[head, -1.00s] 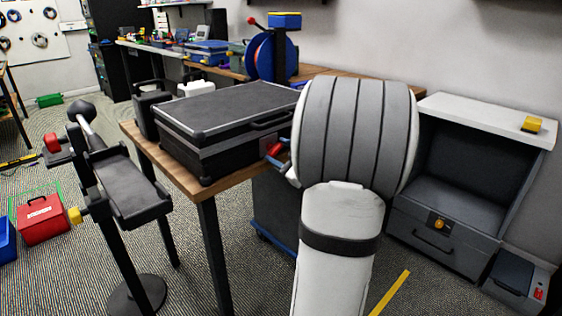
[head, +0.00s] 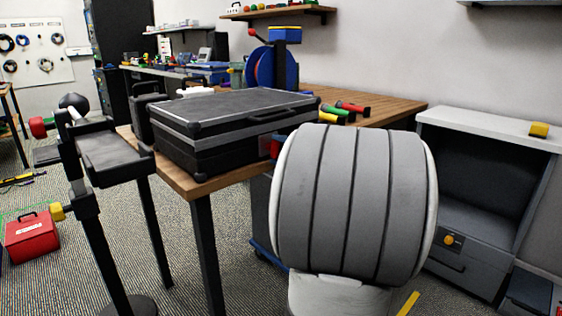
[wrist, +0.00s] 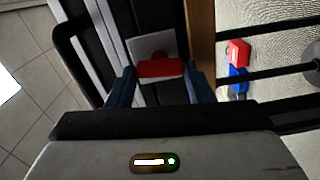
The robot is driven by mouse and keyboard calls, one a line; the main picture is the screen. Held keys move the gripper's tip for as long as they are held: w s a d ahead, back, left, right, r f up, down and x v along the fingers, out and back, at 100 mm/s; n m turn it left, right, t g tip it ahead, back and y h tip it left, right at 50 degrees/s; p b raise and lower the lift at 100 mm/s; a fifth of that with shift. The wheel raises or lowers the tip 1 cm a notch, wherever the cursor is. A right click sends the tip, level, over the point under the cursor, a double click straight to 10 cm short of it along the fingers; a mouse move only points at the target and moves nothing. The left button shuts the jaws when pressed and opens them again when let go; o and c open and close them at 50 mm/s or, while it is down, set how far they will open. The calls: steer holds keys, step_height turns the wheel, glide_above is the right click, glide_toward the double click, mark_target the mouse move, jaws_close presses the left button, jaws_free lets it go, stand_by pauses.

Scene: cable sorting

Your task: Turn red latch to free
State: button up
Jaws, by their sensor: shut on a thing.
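The red latch (wrist: 160,66) sits on a pale plate on the side of the black case (head: 240,103). In the wrist view it lies between the two blue fingers of my gripper (wrist: 160,84), which is shut on it. In the head view a bit of the red latch (head: 275,148) shows at the case's front, just left of my arm. My arm hides most of the gripper and the case's front right corner there.
The case stands on a wooden table (head: 385,107). Red, green and yellow handled tools (head: 352,107) lie behind it. A black stand (head: 90,215) is close on the left. A grey cabinet (head: 485,118) stands at the right.

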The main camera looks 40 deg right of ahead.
steer(key=shift+f+n+b, duration=0.1)
steer(key=shift+n+b, duration=0.4)
steer(key=shift+n, duration=0.4)
steer(key=o, duration=1)
steer(key=s+p, duration=0.2)
steer(key=s, duration=0.5)
steer(key=shift+s+d, duration=0.3)
steer(key=shift+s, duration=0.1)
